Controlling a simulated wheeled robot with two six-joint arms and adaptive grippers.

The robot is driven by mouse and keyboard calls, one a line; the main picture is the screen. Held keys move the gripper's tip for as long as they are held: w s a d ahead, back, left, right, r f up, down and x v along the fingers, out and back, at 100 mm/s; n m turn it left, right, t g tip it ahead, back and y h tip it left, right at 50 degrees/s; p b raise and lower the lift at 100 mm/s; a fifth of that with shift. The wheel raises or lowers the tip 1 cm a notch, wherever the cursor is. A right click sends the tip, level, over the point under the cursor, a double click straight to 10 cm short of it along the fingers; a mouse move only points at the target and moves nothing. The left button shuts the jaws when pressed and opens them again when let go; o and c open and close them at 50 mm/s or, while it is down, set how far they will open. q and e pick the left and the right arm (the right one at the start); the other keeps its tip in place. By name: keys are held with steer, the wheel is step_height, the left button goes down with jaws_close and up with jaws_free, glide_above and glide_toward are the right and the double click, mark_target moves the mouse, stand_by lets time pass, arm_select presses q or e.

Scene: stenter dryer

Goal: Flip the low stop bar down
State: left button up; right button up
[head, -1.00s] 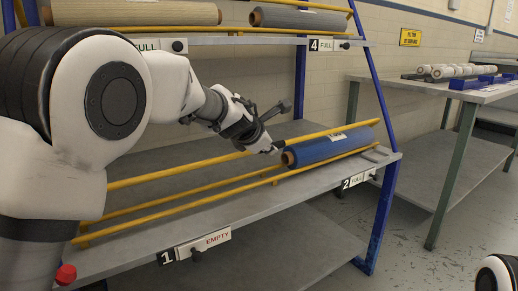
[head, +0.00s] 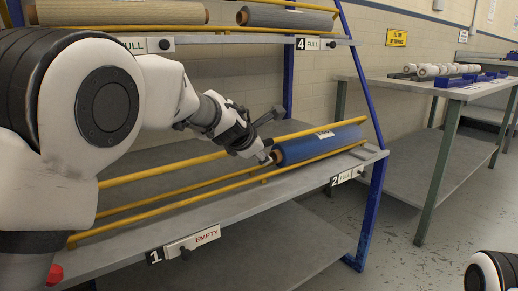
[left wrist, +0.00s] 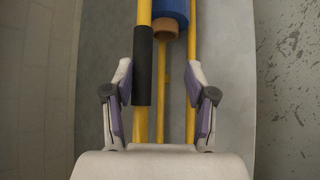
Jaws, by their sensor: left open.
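The low stop bar appears to be the raised yellow bar (head: 190,164) along the back of the lower shelf. In the left wrist view this bar (left wrist: 143,14) carries a black sleeve (left wrist: 143,65). My left gripper (head: 268,158) is over the lower shelf, near the left end of a blue roll (head: 318,147). In the left wrist view my left gripper (left wrist: 160,80) is open, with the sleeve between its fingers, nearer the left finger. A gap shows on the right. The head view hides the sleeve behind the gripper. My right gripper is out of view.
A front yellow rail (head: 205,190) runs along the lower shelf (head: 230,207). A blue post (head: 372,205) stands at right. A side table (head: 445,88) is farther right.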

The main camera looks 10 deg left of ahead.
arm_select(q)
steer(key=shift+f, duration=0.1)
stand_by(0.3)
steer(key=v, duration=1.2)
